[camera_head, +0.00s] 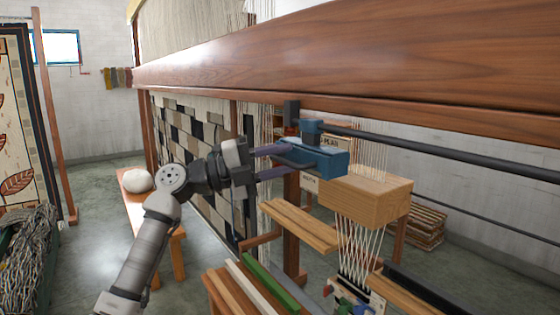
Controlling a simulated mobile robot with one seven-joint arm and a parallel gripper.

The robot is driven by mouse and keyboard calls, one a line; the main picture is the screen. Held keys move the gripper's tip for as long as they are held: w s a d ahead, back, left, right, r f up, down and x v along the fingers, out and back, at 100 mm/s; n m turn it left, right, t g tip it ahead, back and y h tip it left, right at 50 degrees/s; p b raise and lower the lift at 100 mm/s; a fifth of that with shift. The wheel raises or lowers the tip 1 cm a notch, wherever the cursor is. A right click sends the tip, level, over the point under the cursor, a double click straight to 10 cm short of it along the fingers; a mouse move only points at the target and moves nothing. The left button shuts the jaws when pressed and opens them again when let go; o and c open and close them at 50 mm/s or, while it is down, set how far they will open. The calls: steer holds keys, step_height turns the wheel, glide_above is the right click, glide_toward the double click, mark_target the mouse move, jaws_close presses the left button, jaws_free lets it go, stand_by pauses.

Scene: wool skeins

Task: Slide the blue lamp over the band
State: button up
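The blue lamp (318,158) is a boxy blue housing in the middle of the head view. Its blue collar (311,129) sits at the left part of a dark rail (430,147). My gripper (282,161) is at the lamp's left side, with its two purple-grey fingers spread apart. A thin dark bar on the lamp shows between the fingers. Whether the fingers touch it is not clear. A light wooden block (366,197) with pale threads above and below it stands just right of and below the lamp. I cannot make out clearly which part is the band.
A thick wooden beam (380,55) crosses above the lamp. Wooden slats (300,225) and a bench with green and white bars (270,281) lie below. The loom's woven cloth (200,130) hangs behind my arm. The rail runs clear to the right of the lamp.

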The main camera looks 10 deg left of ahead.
steer(key=shift+d, duration=0.15)
steer(key=b+v, duration=0.3)
steer(key=v, duration=1.1)
